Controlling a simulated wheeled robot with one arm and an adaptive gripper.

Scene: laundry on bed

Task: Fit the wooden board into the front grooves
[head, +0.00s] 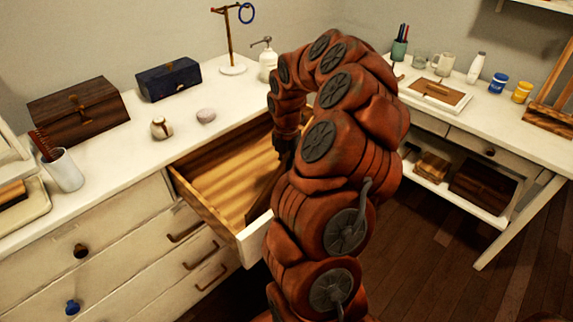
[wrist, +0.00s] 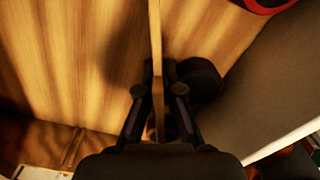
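The wooden board shows in the wrist view as a thin, light-brown edge (wrist: 156,40) running up the middle. My gripper (wrist: 159,72) has a finger on each side of it and is shut on it. In the head view my gripper (head: 285,148) is over the right part of the open drawer, partly hidden by my arm. The dark board face (head: 263,188) stands steeply inside the drawer, near its white front (head: 254,238). The wooden drawer floor (head: 222,185) is bare at left. The front grooves and the board's lower edge cannot be made out.
A desk (head: 480,110) with jars stands at right. Open wooden floor (head: 430,270) lies before it.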

